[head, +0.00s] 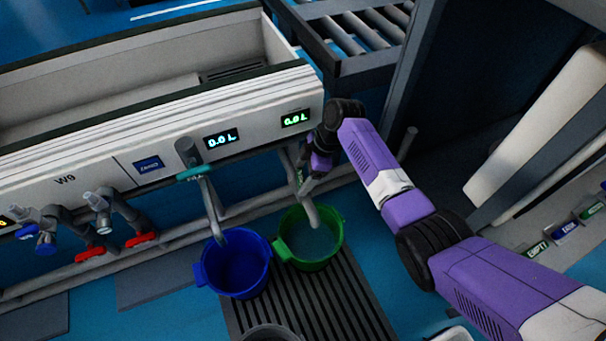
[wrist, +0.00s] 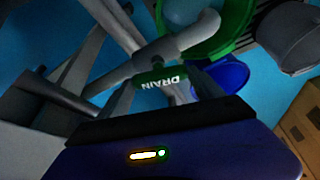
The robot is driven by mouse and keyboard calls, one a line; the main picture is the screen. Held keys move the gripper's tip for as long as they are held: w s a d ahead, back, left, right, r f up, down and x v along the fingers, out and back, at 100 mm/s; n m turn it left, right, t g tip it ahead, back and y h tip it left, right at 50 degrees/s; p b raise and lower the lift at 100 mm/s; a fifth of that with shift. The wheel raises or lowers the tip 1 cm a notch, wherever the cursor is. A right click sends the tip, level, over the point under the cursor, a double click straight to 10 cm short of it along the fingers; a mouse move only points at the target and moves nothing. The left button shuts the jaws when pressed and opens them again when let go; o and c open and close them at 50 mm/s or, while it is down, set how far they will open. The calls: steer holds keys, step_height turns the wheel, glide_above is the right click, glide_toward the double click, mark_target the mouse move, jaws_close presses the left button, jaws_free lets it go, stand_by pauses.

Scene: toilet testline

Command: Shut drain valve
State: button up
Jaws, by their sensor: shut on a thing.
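The drain valve has a green handle marked DRAIN (wrist: 160,79), seen upside down in the wrist view, on a grey pipe. In the head view a small green part of it (head: 299,176) shows beside my gripper; the rest is hidden by the arm. My gripper (wrist: 163,92) is shut on this handle, one finger on each side; it also shows in the head view (head: 316,165). The grey spout (head: 311,212) of this valve points down into a green bucket (head: 337,238). I cannot tell whether the valve is open or shut.
A blue bucket (head: 237,284) stands left of the green one on a dark grate (head: 345,300). A teal handle (head: 194,173) sits above it. The displays (head: 221,139) and (head: 296,120) read 0.0 L. Red-handled valves (head: 141,238) are at left; a dark post is at right.

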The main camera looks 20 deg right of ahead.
steer(key=shift+r+p, duration=0.1)
steer(key=shift+p, duration=0.2)
steer(key=m+p, duration=0.2)
steer(key=p, duration=0.1)
steer(key=shift+s+r+m+t+h, duration=0.2)
steer(key=shift+m+t+h, duration=0.1)
steer(key=shift+t, duration=0.1)
steer(key=m+t+h+p, duration=0.1)
steer(key=m+p, duration=0.3)
steer(key=p, duration=0.1)
steer(key=shift+a+m, duration=0.15)
steer(key=shift+m, duration=0.15)
steer(key=m+t+h+p, duration=0.1)
steer(key=m+p, duration=0.1)
steer(key=m, duration=0.1)
steer(key=shift+a+f+p, duration=0.1)
steer(key=shift+f+p, duration=0.05)
steer(key=shift+p, duration=0.2)
steer(key=shift+f+m+h+p, duration=0.15)
steer(key=shift+m+h+p, duration=0.65)
steer(key=shift+m, duration=1.3)
steer(key=o, duration=1.4)
steer(key=shift+c, duration=0.2)
